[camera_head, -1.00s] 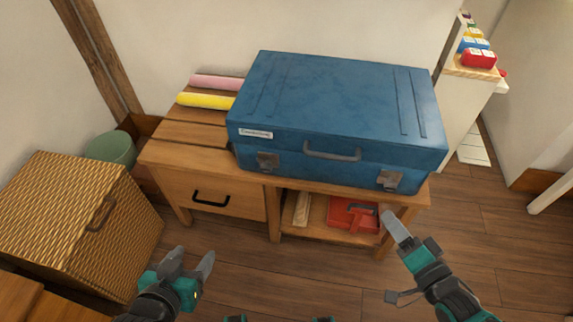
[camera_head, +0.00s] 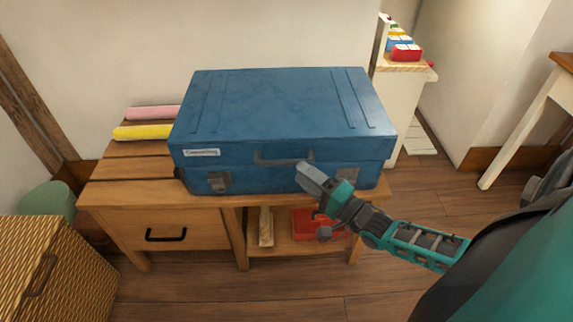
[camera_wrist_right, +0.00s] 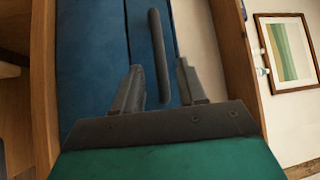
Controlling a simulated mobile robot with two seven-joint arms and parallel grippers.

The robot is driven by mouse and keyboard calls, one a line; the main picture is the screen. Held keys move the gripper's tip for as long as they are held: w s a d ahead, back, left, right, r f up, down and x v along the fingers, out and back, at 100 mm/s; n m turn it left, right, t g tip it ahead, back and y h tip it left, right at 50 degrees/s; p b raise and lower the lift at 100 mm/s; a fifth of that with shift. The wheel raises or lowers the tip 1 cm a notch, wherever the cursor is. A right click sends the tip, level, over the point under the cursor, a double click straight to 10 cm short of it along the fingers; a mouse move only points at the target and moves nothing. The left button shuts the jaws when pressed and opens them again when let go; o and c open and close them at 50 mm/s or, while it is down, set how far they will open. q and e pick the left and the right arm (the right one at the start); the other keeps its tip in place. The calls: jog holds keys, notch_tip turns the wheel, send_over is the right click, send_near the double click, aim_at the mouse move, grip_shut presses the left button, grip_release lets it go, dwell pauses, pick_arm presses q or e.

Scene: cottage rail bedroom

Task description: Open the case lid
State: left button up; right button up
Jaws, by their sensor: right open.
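The blue case (camera_head: 280,105) lies shut on the wooden bench, its front with a dark handle (camera_head: 272,159) and metal latches facing me. The left latch (camera_head: 219,182) is in plain view; the right one (camera_head: 346,178) is partly behind my right gripper. My right gripper (camera_head: 304,170) is open in front of the case, near the right end of the handle. In the right wrist view the handle (camera_wrist_right: 159,55) runs up between the open fingers (camera_wrist_right: 157,80); I cannot tell whether they touch it. My left gripper is out of view.
The wooden bench (camera_head: 120,190) has a drawer and an open shelf with a red item (camera_head: 305,222). Yellow (camera_head: 142,132) and pink (camera_head: 153,112) rolls lie left of the case. A wicker box (camera_head: 50,270) stands at the lower left. A wall is behind.

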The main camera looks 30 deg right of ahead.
aim_at(291, 165)
jog(key=x, duration=0.6)
jog(key=shift+b, duration=0.4)
jog(key=shift+c, duration=0.3)
grip_shut()
